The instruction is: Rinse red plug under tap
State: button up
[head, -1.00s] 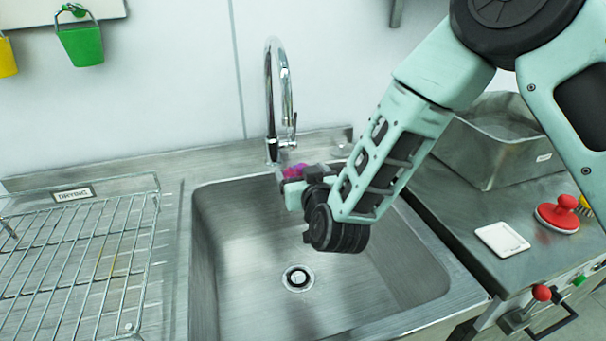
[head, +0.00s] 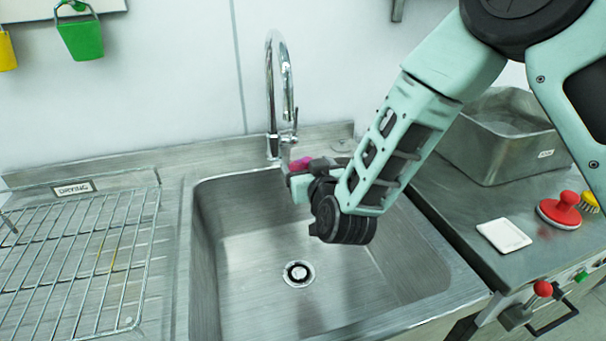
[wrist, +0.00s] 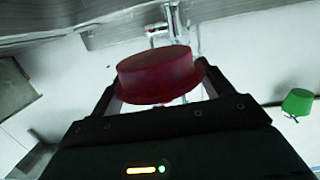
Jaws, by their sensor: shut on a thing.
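My gripper (head: 297,182) is shut on a plug (wrist: 158,76), which looks dark red in the wrist view, a short round disc between the fingers. In the head view the plug shows as a small pink-magenta patch (head: 301,163), partly hidden by my gripper. My gripper is over the back part of the steel sink (head: 235,240), just in front of and below the curved chrome tap (head: 271,85). The tap's spout end is above the plug's area. I cannot tell whether water is running.
A wire drying rack (head: 80,255) with a sign (head: 74,187) lies left of the sink. On the right counter are a steel basin (head: 490,150), a white square pad (head: 503,235) and a red knobbed tool (head: 562,210). A green bucket (head: 82,40) hangs on the wall. The sink's front is clear.

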jog(key=shift+s+a, duration=0.1)
jog(key=shift+a, duration=0.05)
jog(key=shift+s+a, duration=0.2)
jog(key=shift+a, duration=0.15)
jog(key=shift+d, duration=0.1)
jog(key=shift+w+d+b, duration=0.3)
jog(key=shift+d+b, duration=0.05)
jog(key=shift+d, duration=0.1)
jog(key=shift+s, duration=0.1)
jog(key=shift+s+d+b, duration=0.3)
jog(key=shift+s+d, duration=0.35)
jog(key=shift+s, duration=0.45)
jog(key=shift+s+d+b, duration=0.3)
jog(key=shift+s+d, duration=0.4)
jog(key=shift+s, duration=0.45)
jog(key=shift+s+d+b, duration=0.3)
jog(key=shift+s+d, duration=0.35)
jog(key=shift+s, duration=0.45)
jog(key=shift+r, duration=0.1)
